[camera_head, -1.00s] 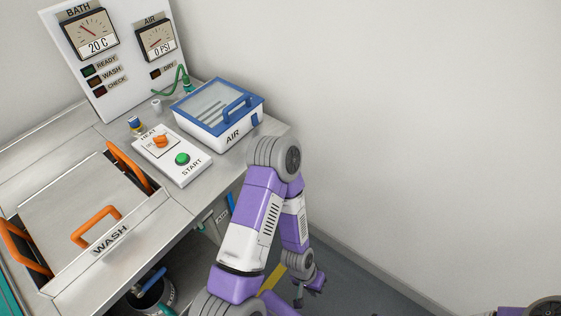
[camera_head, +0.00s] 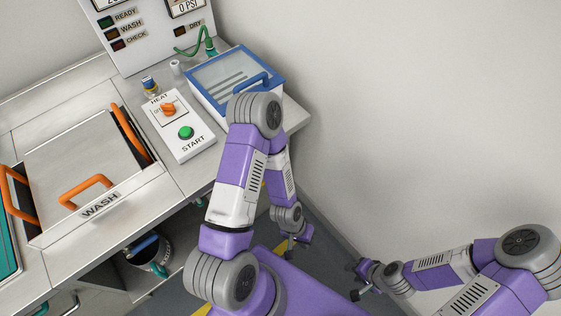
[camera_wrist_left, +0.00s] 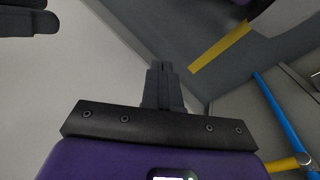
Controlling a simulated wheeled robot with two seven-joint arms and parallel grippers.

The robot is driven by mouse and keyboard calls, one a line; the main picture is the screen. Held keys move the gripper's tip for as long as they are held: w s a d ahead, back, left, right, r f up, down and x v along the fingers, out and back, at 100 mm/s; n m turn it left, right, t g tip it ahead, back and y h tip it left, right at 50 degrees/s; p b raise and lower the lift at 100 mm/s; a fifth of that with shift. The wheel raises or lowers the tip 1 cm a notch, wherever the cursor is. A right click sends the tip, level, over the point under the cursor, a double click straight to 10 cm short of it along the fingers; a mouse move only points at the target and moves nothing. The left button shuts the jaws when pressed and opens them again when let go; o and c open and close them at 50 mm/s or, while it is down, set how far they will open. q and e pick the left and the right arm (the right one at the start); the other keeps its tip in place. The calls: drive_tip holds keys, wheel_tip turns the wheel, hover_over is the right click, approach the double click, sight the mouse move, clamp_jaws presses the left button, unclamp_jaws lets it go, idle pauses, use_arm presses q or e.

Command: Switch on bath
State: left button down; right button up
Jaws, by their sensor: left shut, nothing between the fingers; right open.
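The white control box (camera_head: 182,139) stands on the metal counter in the head view. It carries an orange HEAT knob (camera_head: 168,109) and a green START button (camera_head: 186,132). The black fingers of my left gripper (camera_head: 301,238) hang low, right of the counter and well apart from the box. In the left wrist view my left gripper (camera_wrist_left: 164,72) is shut and empty. My right gripper (camera_head: 357,282) is open and low, further right, over the floor.
The gauge panel (camera_head: 150,50) stands behind, its top cut off, with READY, WASH and CHECK lamps. The blue-rimmed air box (camera_head: 272,92) is partly behind my left arm. The wash tank lid (camera_head: 85,160) has orange handles. A wall (camera_head: 430,110) bounds the right side.

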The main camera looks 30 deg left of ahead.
use_arm(q)
drive_tip(key=s+a+m+g+y+p, duration=0.1)
drive_tip(key=s+m+g+y+p, duration=0.2)
drive_tip(key=s+m+g+y, duration=0.65)
drive_tip(key=w+a+r+m+t+y+p, duration=0.1)
drive_tip(key=w+a+r+m+t+y, duration=0.2)
drive_tip(key=w+a+m+t+y, duration=0.6)
drive_tip(key=w+d+r+m+t, duration=0.1)
drive_tip(key=w+r+m+t, duration=0.1)
drive_tip(key=w+r, duration=0.2)
drive_tip(key=w+d+r+m+t+y, duration=0.1)
drive_tip(key=w+d+r+m+t, duration=0.1)
drive_tip(key=w, duration=0.7)
wheel_tip(320, 180, up, 2)
drive_tip(key=shift+d+r+m+t+p, duration=0.1)
drive_tip(key=shift+d+m+t+p, duration=0.25)
drive_tip(key=shift+m+t, duration=0.35)
drive_tip(key=shift+w+a+y, duration=0.1)
drive_tip(key=shift+a+y, duration=0.05)
drive_tip(key=shift+y, duration=0.1)
